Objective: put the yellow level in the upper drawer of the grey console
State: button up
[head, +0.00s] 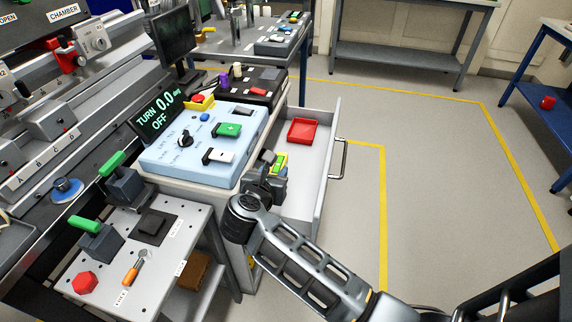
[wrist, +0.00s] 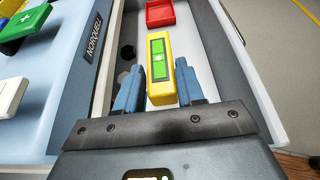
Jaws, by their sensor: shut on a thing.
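The yellow level (head: 280,160) has a green vial window and is between the fingers of my gripper (head: 272,172). In the wrist view the level (wrist: 160,88) points away from me between the two blue-grey fingers (wrist: 158,70), which are shut on it. The open upper drawer (head: 312,171) of the grey console (head: 246,180) is below the level. I cannot tell whether the level touches the drawer floor. My gripper hides part of the drawer's near end.
A red tray (head: 303,131) lies farther back in the drawer. Dark round pieces (wrist: 126,50) are by its left side. The drawer handle (head: 343,158) sticks out right. The console top carries a pale blue control panel (head: 180,160). Open floor lies to the right.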

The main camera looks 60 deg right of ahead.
jog(key=b, duration=0.3)
jog(key=shift+a+f, duration=0.2)
jog(key=shift+f, duration=0.2)
jog(key=b, duration=0.3)
jog(key=shift+s+a+r, duration=0.1)
jog(key=shift+a, duration=0.1)
notch_tip(320, 180, down, 9)
jog(key=shift+f+b, duration=0.2)
jog(key=shift+b, duration=0.35)
jog(key=shift+f, duration=0.1)
